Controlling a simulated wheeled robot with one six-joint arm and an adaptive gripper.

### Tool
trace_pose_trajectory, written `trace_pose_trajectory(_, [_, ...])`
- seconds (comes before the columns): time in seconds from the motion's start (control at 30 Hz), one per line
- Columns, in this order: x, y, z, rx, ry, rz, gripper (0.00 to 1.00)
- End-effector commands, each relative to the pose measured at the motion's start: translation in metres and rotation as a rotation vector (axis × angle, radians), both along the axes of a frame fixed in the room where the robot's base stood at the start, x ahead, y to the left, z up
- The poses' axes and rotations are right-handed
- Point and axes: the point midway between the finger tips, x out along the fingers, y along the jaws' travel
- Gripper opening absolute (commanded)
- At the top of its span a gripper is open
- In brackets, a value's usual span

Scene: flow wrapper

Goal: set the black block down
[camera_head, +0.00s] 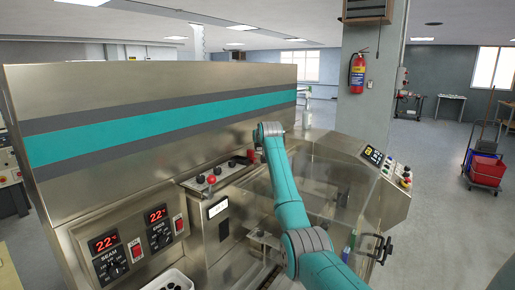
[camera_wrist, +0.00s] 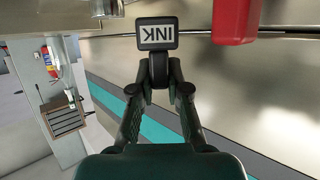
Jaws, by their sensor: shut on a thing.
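The black block (camera_wrist: 174,34) shows at the top middle of the wrist view, with a white face lettered INK that appears upside down. My gripper (camera_wrist: 159,70) is shut on it, its two fingers closing on the block's lower edge in the picture. I cannot tell whether the block touches any surface. In the head view my arm reaches over the machine, and neither the gripper nor the block can be made out there.
The steel machine (camera_head: 150,85) with a teal stripe fills the left and middle. A red object (camera_wrist: 235,20) hangs close right of the block in the wrist view. A clear cover (camera_head: 335,185) and a control box (camera_head: 386,185) stand right of my arm. Open floor lies further right.

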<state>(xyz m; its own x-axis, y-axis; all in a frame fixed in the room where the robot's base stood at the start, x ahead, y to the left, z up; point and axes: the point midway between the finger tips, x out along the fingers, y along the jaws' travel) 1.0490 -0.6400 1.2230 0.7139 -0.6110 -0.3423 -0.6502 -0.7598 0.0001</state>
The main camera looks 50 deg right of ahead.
Motion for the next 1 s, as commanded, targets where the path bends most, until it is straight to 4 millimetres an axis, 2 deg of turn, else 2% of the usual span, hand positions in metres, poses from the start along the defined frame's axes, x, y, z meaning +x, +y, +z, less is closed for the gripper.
trace_pose_trajectory(0.3, [0.0,0.0,-0.036,0.002,0.001,0.001,0.0])
trace_pose_trajectory(0.67, [0.0,0.0,-0.039,0.001,0.001,0.001,0.0])
trace_pose_trajectory(0.7, [0.0,0.0,-0.04,0.001,0.001,0.001,0.17])
trace_pose_trajectory(0.8, [0.0,0.0,-0.04,0.001,0.001,0.001,0.4])
trace_pose_trajectory(1.0, [0.0,0.0,-0.04,0.001,0.001,0.001,0.4])
